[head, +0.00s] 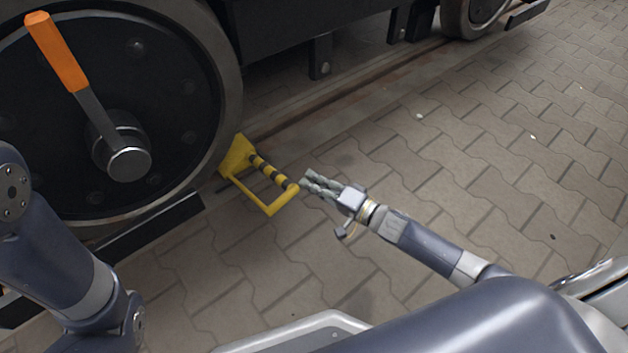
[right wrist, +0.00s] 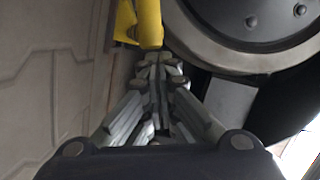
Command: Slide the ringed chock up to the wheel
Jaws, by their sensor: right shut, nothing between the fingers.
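The ringed chock (head: 236,158) is yellow, with a yellow frame handle whose upper bar has black rings. It sits on the ground at the right side of the large dark wheel (head: 190,110), its wedge close to the rim; I cannot tell if they touch. My right gripper (head: 305,181) is shut and empty, its fingertips just right of the handle's near corner. In the right wrist view, the closed fingers (right wrist: 155,62) point at the end of the yellow handle (right wrist: 148,22), with the wheel (right wrist: 265,50) to the right. My left gripper is out of view.
A lever with an orange grip (head: 57,52) sticks up from the wheel hub. A dark bar (head: 150,228) lies low in front of the wheel. A rail (head: 350,90) runs back under the dark bogie frame (head: 290,38). The paving (head: 500,150) on the right is clear.

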